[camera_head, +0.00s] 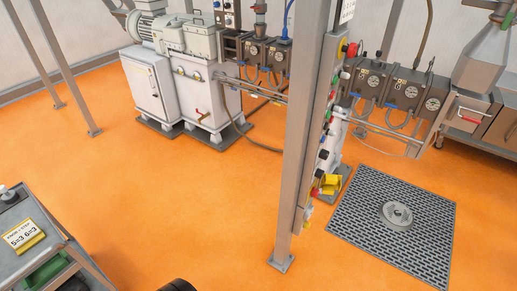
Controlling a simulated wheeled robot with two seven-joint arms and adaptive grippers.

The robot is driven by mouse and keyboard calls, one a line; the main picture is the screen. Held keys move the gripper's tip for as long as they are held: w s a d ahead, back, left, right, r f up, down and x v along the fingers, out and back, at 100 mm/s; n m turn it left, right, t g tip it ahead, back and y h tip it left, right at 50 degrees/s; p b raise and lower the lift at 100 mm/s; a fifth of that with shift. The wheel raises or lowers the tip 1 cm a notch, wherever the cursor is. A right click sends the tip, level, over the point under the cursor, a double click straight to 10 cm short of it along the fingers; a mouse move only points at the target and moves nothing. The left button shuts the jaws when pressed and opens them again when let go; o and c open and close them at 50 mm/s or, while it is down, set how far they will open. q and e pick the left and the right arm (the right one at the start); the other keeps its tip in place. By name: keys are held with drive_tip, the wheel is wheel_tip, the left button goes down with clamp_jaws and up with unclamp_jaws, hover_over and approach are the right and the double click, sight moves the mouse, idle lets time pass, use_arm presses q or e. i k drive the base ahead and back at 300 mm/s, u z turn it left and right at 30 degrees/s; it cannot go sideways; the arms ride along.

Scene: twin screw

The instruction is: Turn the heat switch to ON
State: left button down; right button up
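A narrow control panel (326,135) is fixed to a grey upright post (303,130) right of the middle. I see it nearly edge-on. Several red, green, black and white buttons and knobs stick out along it. A red knob on a yellow base (350,49) sits near its top. I cannot tell which control is the heat switch, nor its setting, because labels are unreadable at this angle. Neither gripper shows in the head view. A dark rounded shape at the bottom edge is too cut off to identify.
A grated plate (392,243) lies on the orange floor (200,215) right of the post. A grey cart (35,228) with a yellow sign (24,236) stands at left. Twin-screw machinery (200,80) stands behind. Floor between cart and post is clear.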

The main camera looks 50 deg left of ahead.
sight(324, 154)
drive_tip(key=u, duration=0.85)
drive_tip(key=i, duration=1.35)
drive_tip(key=u, duration=0.1)
